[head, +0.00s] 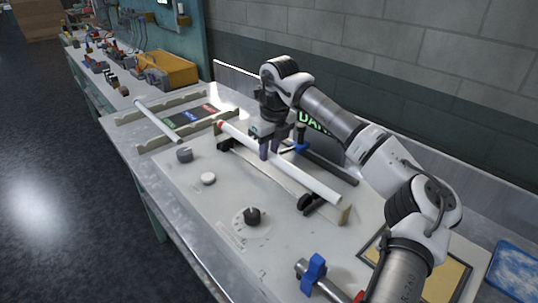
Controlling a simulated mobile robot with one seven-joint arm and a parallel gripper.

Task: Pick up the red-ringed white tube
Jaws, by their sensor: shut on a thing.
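The red-ringed white tube (298,180) lies slantwise across the middle of the bench in the head view, with its red ring near the far left end. My gripper (268,153) points down with its fingers around the tube, left of its middle. It is shut on the tube. Black supports stand near the tube at both ends; I cannot tell whether the tube touches them. A second white tube (157,121) rests on a wooden rack at the back left, apart from my gripper.
A wooden rack (185,142) with coloured labels is at the back left. A black knob (252,215) and small round pieces sit on the panel in front. A blue-handled burner (314,273) is at the front. A yellow bin (168,70) stands far left.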

